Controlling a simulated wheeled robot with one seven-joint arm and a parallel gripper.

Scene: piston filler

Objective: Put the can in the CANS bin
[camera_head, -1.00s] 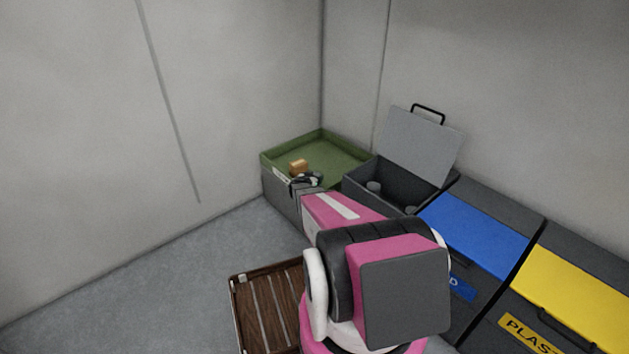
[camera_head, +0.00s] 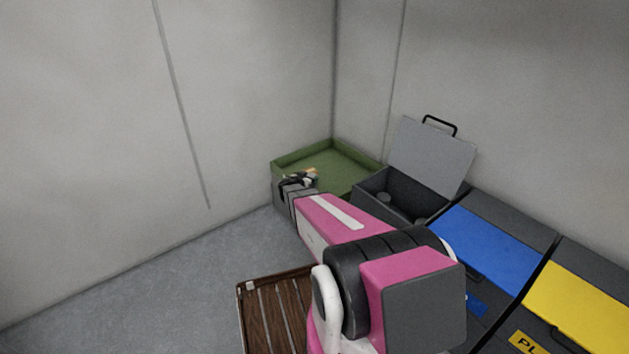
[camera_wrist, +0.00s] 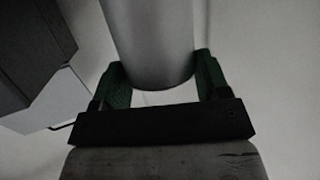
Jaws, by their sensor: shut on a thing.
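A plain grey can (camera_wrist: 150,40) shows in the wrist view. It stands between the two green fingers of my gripper (camera_wrist: 160,80), which is shut on it. In the head view my gripper (camera_head: 297,181) is at the front left of the green tray; the can cannot be made out there. An open dark bin (camera_head: 372,205) with its grey lid (camera_head: 432,155) raised stands to the right of my gripper. Two grey cylinders are inside it. No label shows on this bin.
The green tray (camera_head: 345,160) stands in the corner, left of the open bin; a small tan object (camera_head: 312,171) shows beside my gripper. Closed bins with blue (camera_head: 485,240) and yellow (camera_head: 580,290) lids stand to the right.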

